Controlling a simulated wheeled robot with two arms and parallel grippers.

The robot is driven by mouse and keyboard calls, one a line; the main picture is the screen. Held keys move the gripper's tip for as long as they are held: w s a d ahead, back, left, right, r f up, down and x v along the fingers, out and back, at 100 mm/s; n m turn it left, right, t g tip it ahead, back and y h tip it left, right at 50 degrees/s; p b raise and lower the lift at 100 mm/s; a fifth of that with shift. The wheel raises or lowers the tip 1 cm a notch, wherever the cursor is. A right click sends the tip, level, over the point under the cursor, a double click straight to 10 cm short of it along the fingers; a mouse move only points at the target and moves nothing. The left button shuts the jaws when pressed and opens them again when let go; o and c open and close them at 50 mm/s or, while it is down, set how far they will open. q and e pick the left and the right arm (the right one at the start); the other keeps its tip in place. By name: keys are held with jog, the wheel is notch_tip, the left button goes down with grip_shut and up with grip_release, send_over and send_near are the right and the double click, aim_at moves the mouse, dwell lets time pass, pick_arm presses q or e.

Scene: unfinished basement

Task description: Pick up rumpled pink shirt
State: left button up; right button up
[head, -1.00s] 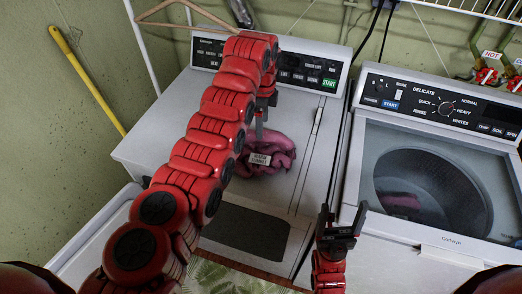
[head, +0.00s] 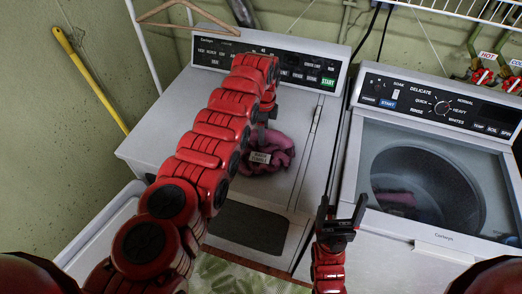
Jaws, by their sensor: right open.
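A rumpled pink shirt (head: 275,152) lies in a heap on top of the left-hand white machine (head: 305,130), with a small white label on it. My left arm reaches in from the left over that machine. My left gripper (head: 259,134) is at the shirt's upper left edge, mostly hidden behind its own arm, so its jaws and any contact with the cloth cannot be made out. My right gripper (head: 341,212) is open and empty, in front of the gap between the two machines.
The right-hand washer (head: 440,232) has a dark see-through lid with pink cloth (head: 396,197) visible inside. A wooden hanger (head: 190,12) hangs above the left machine. A yellow pole (head: 90,80) leans on the left wall. Red valves (head: 483,76) sit at upper right.

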pick_arm(q)
grip_shut()
dwell(1.1)
